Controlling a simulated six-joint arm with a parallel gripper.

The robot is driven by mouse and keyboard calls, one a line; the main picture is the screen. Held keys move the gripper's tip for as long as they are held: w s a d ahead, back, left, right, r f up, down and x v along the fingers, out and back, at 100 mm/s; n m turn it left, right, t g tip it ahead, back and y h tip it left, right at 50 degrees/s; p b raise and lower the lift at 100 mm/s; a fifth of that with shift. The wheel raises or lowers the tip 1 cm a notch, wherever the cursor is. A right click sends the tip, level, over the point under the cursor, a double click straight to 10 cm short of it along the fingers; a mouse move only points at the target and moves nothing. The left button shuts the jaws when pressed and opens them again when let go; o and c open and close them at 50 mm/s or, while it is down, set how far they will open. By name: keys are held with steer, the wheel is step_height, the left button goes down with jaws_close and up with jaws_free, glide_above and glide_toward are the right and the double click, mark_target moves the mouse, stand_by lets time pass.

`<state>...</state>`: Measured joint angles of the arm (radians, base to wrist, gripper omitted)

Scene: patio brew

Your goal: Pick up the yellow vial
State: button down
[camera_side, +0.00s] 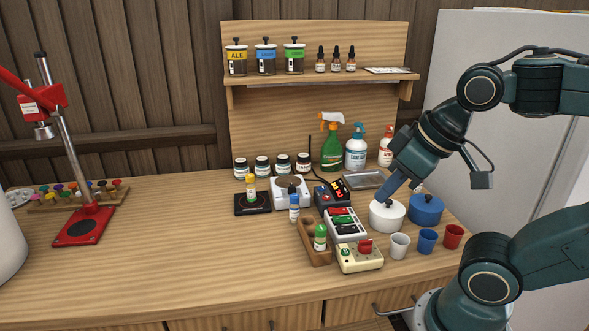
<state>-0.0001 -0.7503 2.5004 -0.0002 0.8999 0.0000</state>
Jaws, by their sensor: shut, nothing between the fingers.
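The yellow vial (250,187) stands upright on a small black pad (240,208) left of the white device. My gripper (385,199) is at the right, shut and empty, its blue fingers pointing down and left by the white round pot (387,217). Whether the fingertips touch the pot cannot be told. The gripper is well to the right of the vial, with devices between them. A blue-capped vial (294,209) and a green-capped vial (320,238) stand by or in the wooden rack (308,236).
A white device with a round plate (290,192), a dark blue device (331,196) and a switch box (360,257) crowd the middle. A blue pot (426,210) and several cups stand right. Dark-lidded jars (262,167) stand behind. The table's left front is clear.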

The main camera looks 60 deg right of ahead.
steer(key=c, duration=2.2)
jaws_free()
steer(key=c, duration=1.1)
jaws_free()
